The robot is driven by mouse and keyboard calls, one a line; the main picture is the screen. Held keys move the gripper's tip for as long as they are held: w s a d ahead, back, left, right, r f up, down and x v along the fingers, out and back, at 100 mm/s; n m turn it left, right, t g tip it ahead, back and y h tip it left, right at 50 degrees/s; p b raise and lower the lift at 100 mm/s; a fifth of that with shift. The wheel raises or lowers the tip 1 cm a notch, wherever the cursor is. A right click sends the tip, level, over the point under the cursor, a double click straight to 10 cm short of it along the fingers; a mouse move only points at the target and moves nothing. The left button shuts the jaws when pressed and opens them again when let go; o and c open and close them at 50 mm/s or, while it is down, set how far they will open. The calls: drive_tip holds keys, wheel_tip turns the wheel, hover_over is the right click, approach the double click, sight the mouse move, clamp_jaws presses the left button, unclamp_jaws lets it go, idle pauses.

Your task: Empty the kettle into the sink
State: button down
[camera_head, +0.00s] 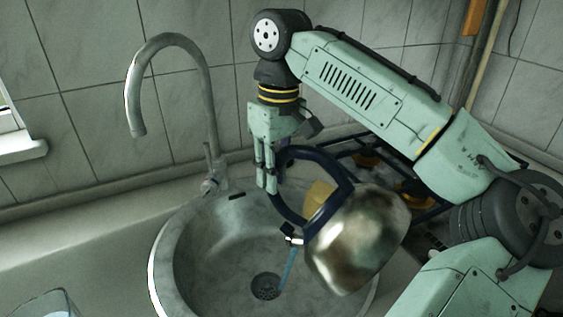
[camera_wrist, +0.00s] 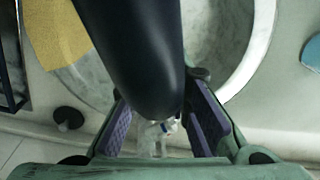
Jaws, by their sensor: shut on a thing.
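The kettle (camera_head: 358,240) has a shiny metal body and a dark blue handle (camera_head: 318,160). It is held over the right part of the round sink (camera_head: 175,262), tilted with its spout (camera_head: 291,236) down and to the left. A thin blue stream of water (camera_head: 289,268) runs from the spout toward the drain (camera_head: 266,286). My gripper (camera_head: 267,182) is shut on the kettle's handle from above. In the wrist view the handle (camera_wrist: 135,45) lies between the purple-padded fingers (camera_wrist: 158,128); the kettle's body is not clearly visible there.
A curved tap (camera_head: 205,95) rises behind the sink, left of my gripper. A dark rack (camera_head: 375,160) stands behind the kettle. A yellow item (camera_head: 318,197) shows behind the handle. A clear vessel (camera_head: 48,304) is at the lower left. The left counter is mostly bare.

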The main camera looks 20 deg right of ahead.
sight(338, 170)
drive_tip(key=shift+w+a+f+g+h+p, duration=0.45)
drive_tip(key=shift+w+a+f+g, duration=0.25)
drive_tip(key=shift+w, duration=0.2)
drive_tip(key=shift+w+a+f+g+h, duration=0.35)
drive_tip(key=shift+w+a+f+g, duration=0.05)
drive_tip(key=shift+w+f+g, duration=0.25)
drive_tip(key=shift+w+a+f+g+h, duration=0.35)
drive_tip(key=shift+w+f+g, duration=0.2)
drive_tip(key=shift+w+f, duration=0.1)
idle(2.3)
